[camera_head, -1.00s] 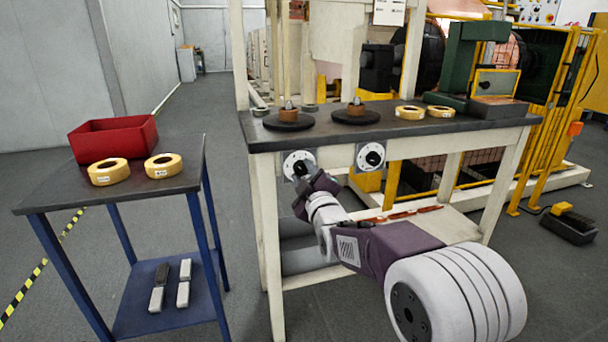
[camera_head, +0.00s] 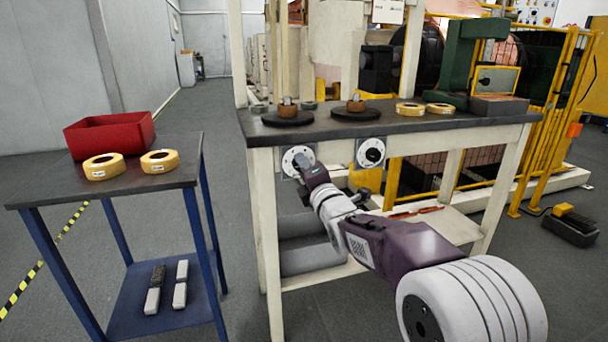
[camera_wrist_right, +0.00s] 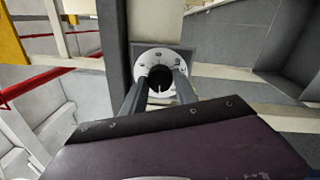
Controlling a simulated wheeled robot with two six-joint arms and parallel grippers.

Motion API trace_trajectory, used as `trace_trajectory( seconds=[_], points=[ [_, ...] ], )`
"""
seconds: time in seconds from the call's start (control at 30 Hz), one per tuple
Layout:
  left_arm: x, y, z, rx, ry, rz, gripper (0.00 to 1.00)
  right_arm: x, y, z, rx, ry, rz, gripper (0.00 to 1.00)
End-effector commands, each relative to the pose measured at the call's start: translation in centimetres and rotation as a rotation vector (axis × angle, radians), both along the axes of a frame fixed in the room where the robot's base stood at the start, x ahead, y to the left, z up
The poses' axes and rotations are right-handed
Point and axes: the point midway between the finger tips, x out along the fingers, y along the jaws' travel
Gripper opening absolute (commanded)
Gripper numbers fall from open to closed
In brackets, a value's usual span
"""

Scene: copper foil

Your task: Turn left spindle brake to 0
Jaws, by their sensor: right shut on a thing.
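The left spindle brake dial (camera_head: 292,153) is a white round plate on the front edge of the workbench, partly covered by my right gripper. In the right wrist view it is a white disc (camera_wrist_right: 144,59) with small dark marks and a black knob (camera_wrist_right: 160,77) at its centre. My right gripper (camera_head: 304,163) is at this dial. In the right wrist view its two fingers (camera_wrist_right: 159,92) are shut on the black knob, one on each side. The dial's numbers are too small to read. My left gripper is not in view.
A second dial (camera_head: 371,152) with a black knob sits to the right on the same bench (camera_head: 440,124). Two black discs and yellow rings stand on the bench top. A blue-legged cart (camera_head: 130,191) with a red bin (camera_head: 110,136) stands at left, with clear floor between.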

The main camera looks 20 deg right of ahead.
Motion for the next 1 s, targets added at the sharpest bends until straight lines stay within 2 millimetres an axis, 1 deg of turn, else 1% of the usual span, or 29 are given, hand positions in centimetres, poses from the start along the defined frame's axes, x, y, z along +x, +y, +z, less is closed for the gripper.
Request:
trace_trajectory(
  seconds=[0.03,0.5,0.8,1.0],
  points=[
    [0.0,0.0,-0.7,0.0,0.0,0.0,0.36,0.0,0.0,-0.3,-0.041,-0.002,-0.001,0.0],
    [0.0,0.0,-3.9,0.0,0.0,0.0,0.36,0.0,-0.1,-0.3,-0.456,-0.016,-0.001,0.0],
    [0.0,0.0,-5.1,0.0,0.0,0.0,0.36,0.0,-0.1,-0.1,-0.623,-0.021,-0.001,0.0],
    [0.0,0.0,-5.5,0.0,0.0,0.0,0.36,0.0,-0.1,0.0,-0.678,-0.022,0.0,0.0]
  ],
)
